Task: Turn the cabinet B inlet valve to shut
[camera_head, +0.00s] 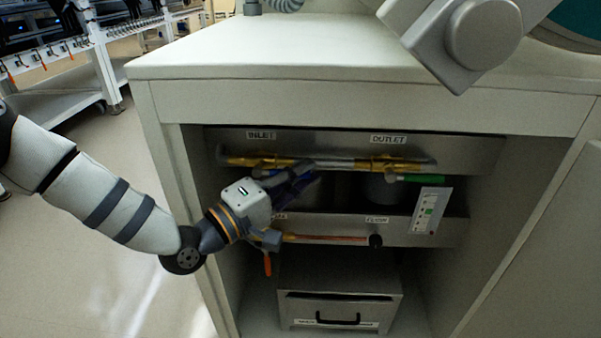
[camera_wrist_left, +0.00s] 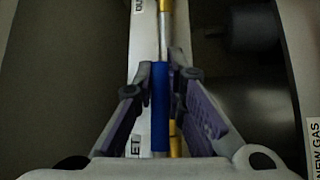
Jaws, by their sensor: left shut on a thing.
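My left gripper (camera_head: 302,180) reaches into the open cabinet, on the pipe line below the INLET label (camera_head: 261,135). In the left wrist view its fingers stand on both sides of the blue inlet valve handle (camera_wrist_left: 160,105), and the gripper is shut on it. The handle lies along the line of the pipe (camera_wrist_left: 164,38) in that view. In the head view the fingers mostly hide the handle. My right gripper is not in view.
A green handle (camera_head: 427,178) sits at the right under the OUTLET label (camera_head: 388,139). A lower panel carries a flow tube (camera_head: 330,239) with a dark knob (camera_head: 376,240). A drawer box (camera_head: 340,311) stands below. The open cabinet door (camera_head: 545,240) is at the right.

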